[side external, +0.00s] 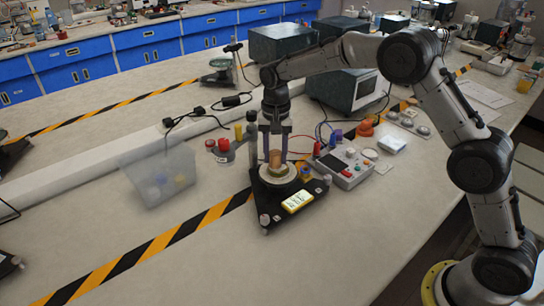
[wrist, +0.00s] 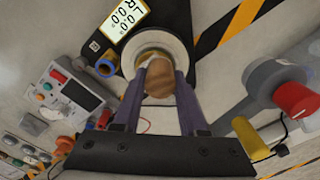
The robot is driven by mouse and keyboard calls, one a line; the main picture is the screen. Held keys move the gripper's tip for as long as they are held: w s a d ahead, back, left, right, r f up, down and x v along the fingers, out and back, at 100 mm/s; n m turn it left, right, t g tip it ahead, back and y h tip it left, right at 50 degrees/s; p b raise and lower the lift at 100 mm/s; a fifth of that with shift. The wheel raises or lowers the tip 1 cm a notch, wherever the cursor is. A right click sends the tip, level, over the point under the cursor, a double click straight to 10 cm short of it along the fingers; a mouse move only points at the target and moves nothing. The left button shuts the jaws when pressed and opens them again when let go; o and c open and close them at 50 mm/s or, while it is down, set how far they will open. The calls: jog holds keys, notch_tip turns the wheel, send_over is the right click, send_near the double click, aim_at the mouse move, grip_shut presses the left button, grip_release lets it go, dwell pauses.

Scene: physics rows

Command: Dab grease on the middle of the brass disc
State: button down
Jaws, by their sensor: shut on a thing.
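My gripper (side external: 275,153) points down over a round pale platform (side external: 264,183) on a black three-cornered stand. Its two purple fingers are shut on a brown wood-coloured round-topped piece (side external: 276,161). In the wrist view this brown piece (wrist: 159,80) sits between the fingertips (wrist: 160,74), over the platform's ringed top (wrist: 178,45). A greenish part shows low on the piece in the side view. I cannot tell whether it touches the platform. The brass disc is not clearly made out; the held piece and fingers cover the platform's middle. No grease can be told apart.
The black stand (side external: 269,211) carries a lit yellow display (side external: 297,201). A meter box with cables (side external: 344,168) is close on the right. A clear bin (side external: 158,178) and a red-topped jar (side external: 222,151) are on the left. The front bench is mostly clear.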

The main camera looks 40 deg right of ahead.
jog(key=shift+d, duration=2.05)
jog(key=shift+a, duration=3.1)
jog(key=shift+a+r, duration=0.1)
jog(key=shift+r, duration=0.05)
notch_tip(320, 180, up, 8)
